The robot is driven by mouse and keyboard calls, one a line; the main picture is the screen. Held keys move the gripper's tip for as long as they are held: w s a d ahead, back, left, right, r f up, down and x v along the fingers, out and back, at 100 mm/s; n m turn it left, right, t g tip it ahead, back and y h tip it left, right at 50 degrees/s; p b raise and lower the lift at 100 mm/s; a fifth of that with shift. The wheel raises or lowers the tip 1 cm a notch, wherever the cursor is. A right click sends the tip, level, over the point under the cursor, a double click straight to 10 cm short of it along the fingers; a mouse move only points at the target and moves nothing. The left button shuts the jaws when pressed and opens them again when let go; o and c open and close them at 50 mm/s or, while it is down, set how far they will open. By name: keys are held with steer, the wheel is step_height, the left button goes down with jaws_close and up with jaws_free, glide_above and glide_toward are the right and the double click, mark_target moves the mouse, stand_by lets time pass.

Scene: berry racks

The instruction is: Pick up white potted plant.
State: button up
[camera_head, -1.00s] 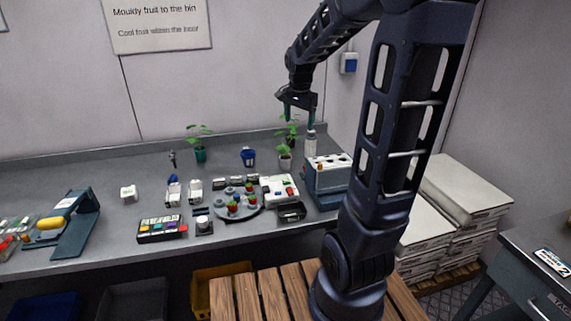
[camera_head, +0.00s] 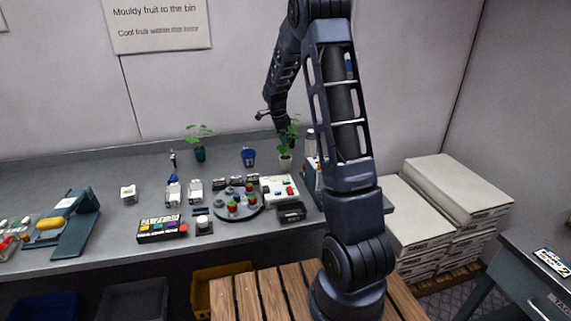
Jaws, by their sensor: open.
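The white potted plant (camera_head: 285,163) stands upright on the grey counter towards the back, with green leaves above a small white pot. My gripper (camera_head: 272,121) is above and slightly left of its leaves in the picture, apart from the pot. The jaws are open and nothing shows between them. The gripper is small and dark here, so its exact distance from the plant is hard to tell.
Another plant (camera_head: 292,131) in a darker pot is close behind, partly hidden. A green-potted plant (camera_head: 199,152) and a blue cup (camera_head: 248,157) stand to the left. A white punnet box (camera_head: 279,188) and a round grey turntable (camera_head: 252,212) lie in front.

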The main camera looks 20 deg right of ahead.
mark_target(285, 157)
steer(key=f, duration=0.3)
steer(key=d+f, duration=0.1)
steer(key=f, duration=0.1)
steer(key=shift+f, duration=0.2)
steer(key=shift+s+d+f, duration=0.15)
steer(key=shift+f, duration=1.25)
steer(key=shift+s+d+f, duration=0.1)
steer(key=shift+s+f, duration=0.05)
steer(key=shift+f, duration=1.2)
steer(key=c, duration=1.1)
